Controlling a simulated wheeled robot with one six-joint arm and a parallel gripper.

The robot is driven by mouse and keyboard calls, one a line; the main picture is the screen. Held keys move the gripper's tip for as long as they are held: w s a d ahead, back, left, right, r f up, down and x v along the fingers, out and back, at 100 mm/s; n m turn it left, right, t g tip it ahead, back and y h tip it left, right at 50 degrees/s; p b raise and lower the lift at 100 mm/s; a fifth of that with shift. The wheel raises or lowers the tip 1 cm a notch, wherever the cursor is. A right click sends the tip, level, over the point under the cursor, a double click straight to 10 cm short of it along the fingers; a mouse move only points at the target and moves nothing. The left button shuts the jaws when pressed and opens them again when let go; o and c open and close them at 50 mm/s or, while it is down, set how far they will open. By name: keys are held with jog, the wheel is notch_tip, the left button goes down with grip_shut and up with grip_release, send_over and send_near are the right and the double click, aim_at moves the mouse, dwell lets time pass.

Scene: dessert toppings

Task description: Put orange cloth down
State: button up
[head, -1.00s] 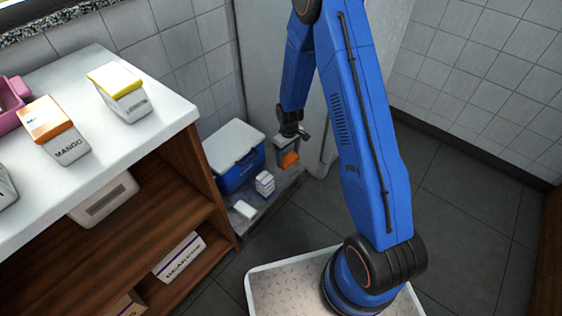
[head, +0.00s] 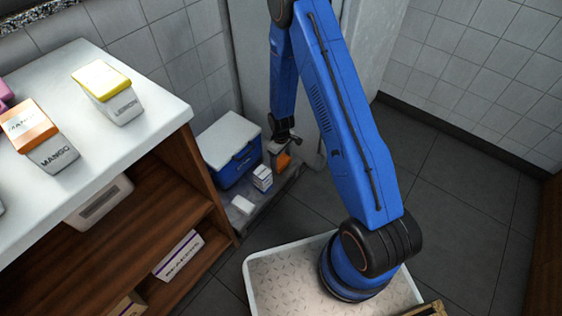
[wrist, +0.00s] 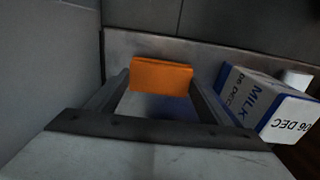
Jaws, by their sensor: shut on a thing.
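The orange cloth (wrist: 161,76) is a small folded piece between the fingertips of my gripper (wrist: 160,84) in the wrist view. My gripper is shut on it. In the head view the cloth (head: 283,161) shows as an orange patch below my gripper (head: 283,150), low over the grey slab beside the blue cooler. I cannot tell whether the cloth touches the slab.
A milk carton (wrist: 265,103) stands close to the right of my gripper in the wrist view. The blue cooler (head: 232,167) with a white lid and a small white box (head: 243,205) share the slab (head: 260,217). A wooden shelf unit (head: 205,185) stands to the left.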

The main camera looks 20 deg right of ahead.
jog(key=shift+f, duration=0.85)
jog(key=shift+f, duration=0.1)
jog(key=o, duration=1.1)
jog(key=shift+o, duration=0.2)
